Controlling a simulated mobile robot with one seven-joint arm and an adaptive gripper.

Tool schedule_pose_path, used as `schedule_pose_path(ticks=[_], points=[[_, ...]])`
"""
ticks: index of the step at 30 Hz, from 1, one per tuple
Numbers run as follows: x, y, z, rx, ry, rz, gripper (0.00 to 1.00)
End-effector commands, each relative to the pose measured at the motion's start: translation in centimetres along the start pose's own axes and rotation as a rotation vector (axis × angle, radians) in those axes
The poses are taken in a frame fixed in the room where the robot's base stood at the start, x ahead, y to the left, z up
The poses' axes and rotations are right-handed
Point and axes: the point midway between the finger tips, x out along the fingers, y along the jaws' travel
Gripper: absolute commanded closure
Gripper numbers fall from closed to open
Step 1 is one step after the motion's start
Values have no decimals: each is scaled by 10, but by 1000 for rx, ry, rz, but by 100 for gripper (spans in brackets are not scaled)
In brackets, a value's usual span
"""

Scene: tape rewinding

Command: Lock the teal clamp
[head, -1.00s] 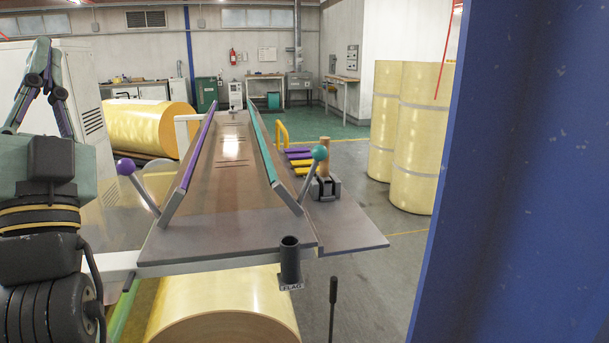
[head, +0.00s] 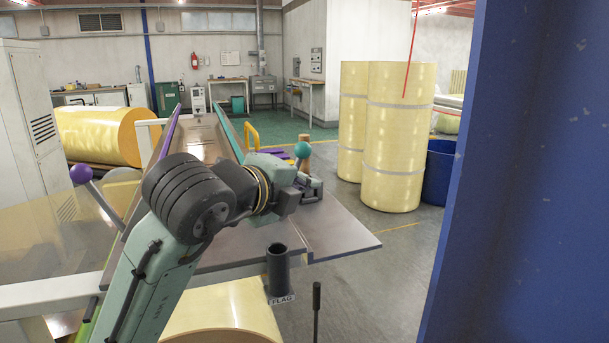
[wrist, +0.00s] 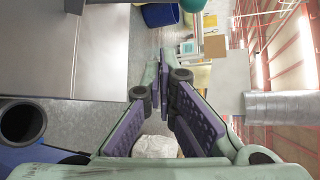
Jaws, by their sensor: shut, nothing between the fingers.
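The teal clamp shows in the head view as a teal ball (head: 302,149) on a lever at the right side of the table, beside a long teal-edged bar (head: 231,136). Its ball stands up above my gripper; my gripper and arm hide most of the lever and its base. The teal ball also shows at the top edge of the wrist view (wrist: 193,4). My gripper (head: 312,187) is just below and in front of the ball in the head view. In the wrist view its fingers (wrist: 168,72) are shut and empty, apart from the ball.
A purple ball lever (head: 81,174) leans outward at the table's left side. A dark tube holder (head: 278,268) labelled FLAG stands at the front edge of the table (head: 335,238). Yellow rolls (head: 394,140) stand on the floor to the right. A blue column (head: 530,180) fills the right side.

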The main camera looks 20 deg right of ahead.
Motion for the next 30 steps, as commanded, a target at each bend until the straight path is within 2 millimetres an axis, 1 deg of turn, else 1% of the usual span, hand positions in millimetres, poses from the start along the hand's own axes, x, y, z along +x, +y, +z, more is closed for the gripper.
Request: schedule_pose_path(ticks=[4,8,11,18,20,21,24,30], points=[[4,0,0,-2,1,-1,100],[19,-1,0,-4,2,-1,100],[38,-2,0,-5,3,-1,100],[90,-2,0,-5,2,-1,100],[102,-2,0,-4,2,0,100],[95,-3,9,-5,-7,-3,100],[85,-3,20,-4,-5,-3,100],[76,-1,31,-3,-2,-3,100]])
